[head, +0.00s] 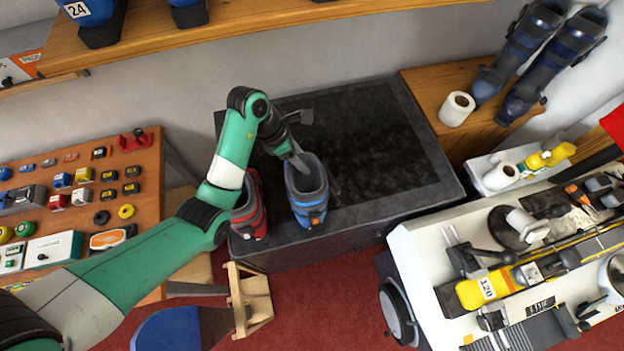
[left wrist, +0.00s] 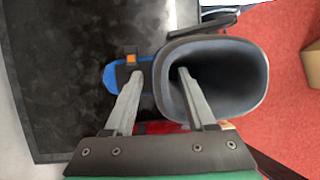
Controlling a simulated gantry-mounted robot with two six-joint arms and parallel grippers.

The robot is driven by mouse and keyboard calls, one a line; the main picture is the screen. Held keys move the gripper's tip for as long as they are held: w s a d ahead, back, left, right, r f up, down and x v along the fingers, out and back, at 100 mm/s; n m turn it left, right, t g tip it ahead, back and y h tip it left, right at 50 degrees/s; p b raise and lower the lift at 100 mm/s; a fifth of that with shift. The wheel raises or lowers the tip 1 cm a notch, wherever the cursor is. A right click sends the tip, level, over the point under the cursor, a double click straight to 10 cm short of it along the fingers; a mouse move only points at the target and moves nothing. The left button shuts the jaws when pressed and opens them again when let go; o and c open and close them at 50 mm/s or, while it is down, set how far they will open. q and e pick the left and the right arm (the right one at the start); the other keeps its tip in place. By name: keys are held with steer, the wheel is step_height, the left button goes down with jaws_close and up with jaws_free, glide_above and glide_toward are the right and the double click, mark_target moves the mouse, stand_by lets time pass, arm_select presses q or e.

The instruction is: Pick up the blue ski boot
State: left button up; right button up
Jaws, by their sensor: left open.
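The blue ski boot (head: 307,202) stands upright at the front edge of the dark bench top, its open cuff facing up. In the left wrist view the boot (left wrist: 212,50) shows its grey oval opening, with blue and an orange patch on its left. My left gripper (head: 314,171) is open at the boot's cuff. In the left wrist view the gripper (left wrist: 157,78) has one finger over or in the opening and the other outside, left of the cuff, so the cuff wall lies between them. Whether the fingers touch it I cannot tell. My right gripper is not in view.
A red boot (head: 249,212) stands close left of the blue one, partly hidden by my arm. The dark bench top (head: 390,150) is clear behind and to the right. A white roll (head: 457,108) and dark blue boots (head: 520,50) are on a wooden shelf at right.

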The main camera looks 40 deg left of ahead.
arm_select(q)
jaws_close()
steer(key=shift+r, duration=0.15)
stand_by(1.2)
